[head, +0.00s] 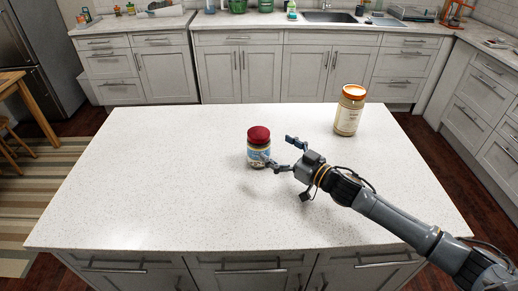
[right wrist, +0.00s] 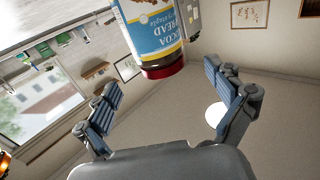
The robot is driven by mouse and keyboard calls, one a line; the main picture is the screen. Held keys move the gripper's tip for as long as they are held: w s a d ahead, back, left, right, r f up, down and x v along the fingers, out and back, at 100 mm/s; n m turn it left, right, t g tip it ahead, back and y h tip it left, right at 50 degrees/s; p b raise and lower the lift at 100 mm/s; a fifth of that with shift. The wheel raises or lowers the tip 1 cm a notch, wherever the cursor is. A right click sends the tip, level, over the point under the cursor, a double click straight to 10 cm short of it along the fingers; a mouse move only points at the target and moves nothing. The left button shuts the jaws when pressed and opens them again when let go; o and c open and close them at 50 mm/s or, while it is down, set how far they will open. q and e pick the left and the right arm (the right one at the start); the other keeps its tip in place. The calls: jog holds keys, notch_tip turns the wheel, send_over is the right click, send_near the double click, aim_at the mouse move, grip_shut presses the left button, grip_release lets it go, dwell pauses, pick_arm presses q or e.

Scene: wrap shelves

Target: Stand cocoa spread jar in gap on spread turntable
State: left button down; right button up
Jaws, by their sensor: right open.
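The cocoa spread jar (head: 258,152) has a dark red lid and a blue and white label. It stands upright on the white speckled island top, left of my right gripper. My right gripper (head: 281,153) is open, with its fingers pointing toward the jar and one fingertip close to its lower right side. In the right wrist view, the jar (right wrist: 158,35) appears upside down beyond the spread fingers, with nothing between the pads (right wrist: 165,105). Whether a finger touches the jar is unclear. My left gripper is not in view. No turntable shows in either view.
A taller jar with an orange lid (head: 348,112) stands at the island's back right. The rest of the island top (head: 150,190) is clear. Kitchen cabinets (head: 290,70) with a counter and sink line the far side, across a dark floor gap.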

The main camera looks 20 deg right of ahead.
aim_at(258, 136)
jog(key=shift+w+a+r, duration=0.2)
jog(key=shift+w+a, duration=0.15)
jog(key=shift+w, duration=0.3)
jog(key=p+x, duration=0.1)
jog(key=x, duration=0.5)
jog(key=shift+s, duration=0.1)
jog(key=shift+c, duration=0.5)
jog(key=c, duration=1.5)
jog(key=shift+c, duration=1.3)
jog(key=shift+r, duration=0.1)
